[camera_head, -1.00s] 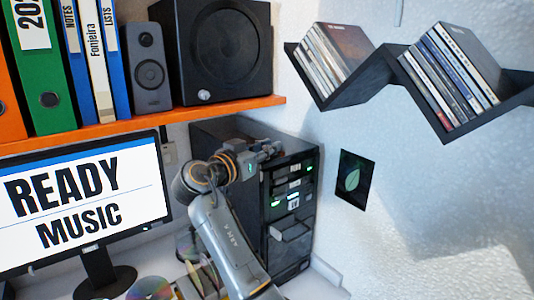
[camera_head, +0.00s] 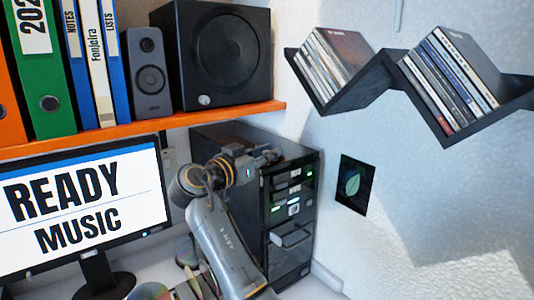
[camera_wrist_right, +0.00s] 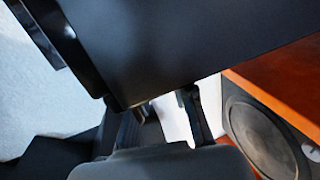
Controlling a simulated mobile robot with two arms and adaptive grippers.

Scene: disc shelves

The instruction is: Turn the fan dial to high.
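The black computer tower (camera_head: 291,226) stands right of the monitor, its front showing slots and small green lights. No fan dial can be made out clearly; the upper front of the tower is partly hidden by my right gripper (camera_head: 268,155). That gripper is at the tower's top front edge, pointing right. In the right wrist view its two dark fingers (camera_wrist_right: 162,118) stand apart with a gap between them, close to a large dark panel (camera_wrist_right: 170,45). Whether they touch it cannot be told. My left gripper is not in view.
The monitor (camera_head: 80,195) is at left. A zigzag disc shelf (camera_head: 395,62) hangs on the right wall. Discs (camera_head: 150,291) lie on the desk below.

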